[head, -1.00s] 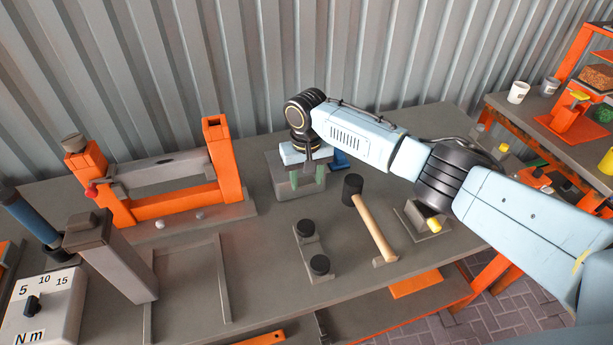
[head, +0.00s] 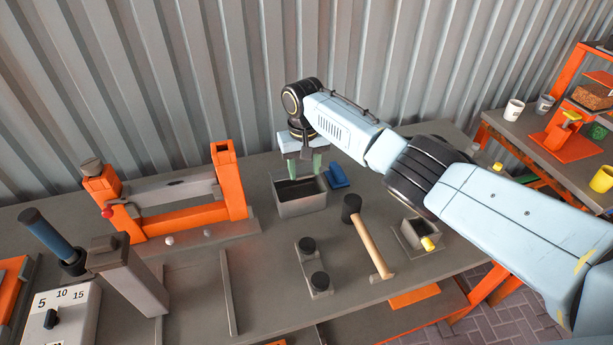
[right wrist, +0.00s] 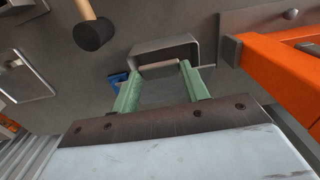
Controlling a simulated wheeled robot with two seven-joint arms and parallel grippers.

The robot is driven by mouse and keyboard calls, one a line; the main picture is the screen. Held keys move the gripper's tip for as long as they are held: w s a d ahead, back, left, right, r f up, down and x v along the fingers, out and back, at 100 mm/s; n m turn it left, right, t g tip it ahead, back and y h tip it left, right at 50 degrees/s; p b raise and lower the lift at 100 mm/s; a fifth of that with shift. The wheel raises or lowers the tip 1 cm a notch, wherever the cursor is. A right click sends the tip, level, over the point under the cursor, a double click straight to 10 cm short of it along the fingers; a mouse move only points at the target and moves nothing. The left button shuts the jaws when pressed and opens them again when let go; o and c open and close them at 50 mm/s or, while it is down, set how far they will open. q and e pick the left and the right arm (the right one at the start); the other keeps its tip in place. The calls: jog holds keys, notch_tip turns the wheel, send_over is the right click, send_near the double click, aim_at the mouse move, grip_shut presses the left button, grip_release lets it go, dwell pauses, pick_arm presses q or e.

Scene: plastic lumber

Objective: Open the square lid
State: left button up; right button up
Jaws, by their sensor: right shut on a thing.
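My right gripper (head: 304,165) hangs above the grey box (head: 284,208) at the back middle of the bench, its green fingers pointing down. In the right wrist view the fingers (right wrist: 160,93) are spread to either side of a flat grey piece, which I take to be the square lid (right wrist: 165,95), and are shut on it. The box also shows in the right wrist view (right wrist: 150,52), beyond the fingertips. Its top is open and its inside looks dark. The lid is hard to make out in the head view. My left gripper is not in view.
A blue piece (head: 337,176) lies right of the box. A hammer (head: 371,240), a black-capped block (head: 316,262) and a small box with a yellow knob (head: 414,233) are in front and right. An orange frame (head: 230,185) stands left. The corrugated wall (head: 230,80) is close behind.

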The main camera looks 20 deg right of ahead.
jog(key=shift+w+r, duration=0.6)
jog(key=shift+w, duration=0.1)
jog(key=o, duration=1.4)
jog(key=shift+w+f, duration=0.2)
jog(key=shift+s, duration=0.15)
jog(key=shift+r, duration=0.1)
notch_tip(320, 180, up, 13)
jog(key=shift+r, duration=0.15)
